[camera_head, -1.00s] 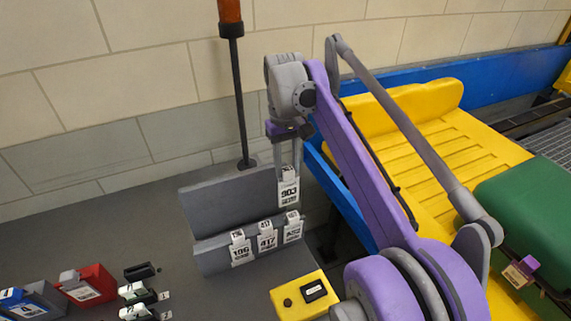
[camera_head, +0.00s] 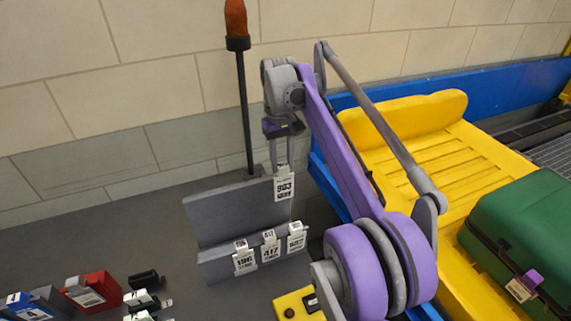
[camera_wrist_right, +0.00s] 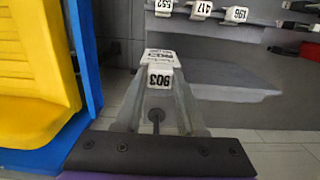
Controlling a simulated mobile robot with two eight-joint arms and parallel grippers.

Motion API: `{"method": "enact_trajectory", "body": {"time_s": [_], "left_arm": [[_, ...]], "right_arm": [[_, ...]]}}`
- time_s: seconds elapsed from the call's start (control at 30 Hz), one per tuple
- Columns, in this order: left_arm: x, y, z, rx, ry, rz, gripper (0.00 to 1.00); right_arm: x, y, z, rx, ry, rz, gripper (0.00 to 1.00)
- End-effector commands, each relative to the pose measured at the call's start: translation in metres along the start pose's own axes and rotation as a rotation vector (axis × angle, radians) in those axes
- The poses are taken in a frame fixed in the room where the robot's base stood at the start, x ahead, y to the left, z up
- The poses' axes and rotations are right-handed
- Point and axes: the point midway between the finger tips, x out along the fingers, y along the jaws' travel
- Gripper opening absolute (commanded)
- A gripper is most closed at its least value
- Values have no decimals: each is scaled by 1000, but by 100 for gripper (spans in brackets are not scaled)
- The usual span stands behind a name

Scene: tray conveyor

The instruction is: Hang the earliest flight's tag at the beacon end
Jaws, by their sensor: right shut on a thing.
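My right gripper (camera_head: 284,168) is shut on the white flight tag 903 (camera_head: 284,186), by its upper end. The tag hangs upright, in line with the right end of the grey rack's back board (camera_head: 225,215); the head view does not show whether they touch. It shows upside down between the fingers in the right wrist view (camera_wrist_right: 159,77). On the rack's low front rail hang tag 196 (camera_head: 244,261), tag 417 (camera_head: 271,250) and a third tag (camera_head: 296,240), hard to read. The orange beacon (camera_head: 236,18) tops a dark pole behind the board. My left gripper is out of view.
Red (camera_head: 92,290) and blue (camera_head: 22,306) label holders and small dark clips lie front left. The yellow conveyor (camera_head: 440,140) and green suitcase (camera_head: 525,235) are on the right.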

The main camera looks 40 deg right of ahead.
Motion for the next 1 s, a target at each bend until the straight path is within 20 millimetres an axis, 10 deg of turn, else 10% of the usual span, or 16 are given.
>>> {"method": "enact_trajectory", "body": {"time_s": [1.0], "left_arm": [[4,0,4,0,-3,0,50]], "right_arm": [[32,0,-38,0,0,0,0]]}}
